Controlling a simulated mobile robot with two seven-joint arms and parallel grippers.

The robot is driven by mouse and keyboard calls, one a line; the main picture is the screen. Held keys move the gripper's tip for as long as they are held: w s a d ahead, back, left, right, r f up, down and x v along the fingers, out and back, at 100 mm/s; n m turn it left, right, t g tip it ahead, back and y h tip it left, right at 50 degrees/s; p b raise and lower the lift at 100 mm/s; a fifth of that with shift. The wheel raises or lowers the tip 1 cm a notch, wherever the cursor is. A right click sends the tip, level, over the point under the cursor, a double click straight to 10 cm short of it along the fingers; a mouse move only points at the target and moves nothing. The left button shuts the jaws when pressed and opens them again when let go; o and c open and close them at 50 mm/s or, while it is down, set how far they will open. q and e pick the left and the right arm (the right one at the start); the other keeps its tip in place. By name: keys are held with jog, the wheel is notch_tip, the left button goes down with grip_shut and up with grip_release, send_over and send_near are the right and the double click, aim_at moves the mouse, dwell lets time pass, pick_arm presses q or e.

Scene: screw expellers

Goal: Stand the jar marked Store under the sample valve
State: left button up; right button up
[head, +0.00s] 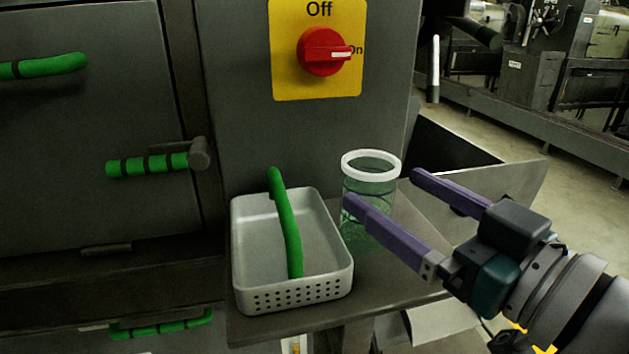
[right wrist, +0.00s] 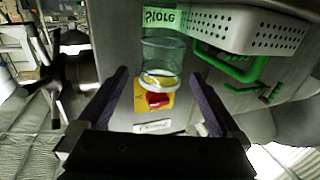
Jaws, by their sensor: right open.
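The clear greenish jar (head: 368,178) with a white rim stands upright on the grey shelf, right of the tray. My right gripper (head: 383,189) has purple fingers and is open, reaching in from the right. In the head view its nearer finger covers part of the jar's side. In the right wrist view the jar lies in line between the fingertips (right wrist: 158,74); contact cannot be told. I cannot identify the sample valve. My left gripper is not in view.
A perforated grey tray (head: 295,297) with a green handle (head: 288,225) stands close left of the jar. The shelf (head: 405,280) has some bare room in front. Behind is a panel with a red switch (head: 324,51). Green-gripped handles (head: 147,165) are at left.

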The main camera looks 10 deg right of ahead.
aim_at(367, 177)
jog(key=x, duration=0.5)
jog(key=shift+a, duration=0.15)
jog(key=shift+c, duration=0.2)
jog(key=c, duration=1.5)
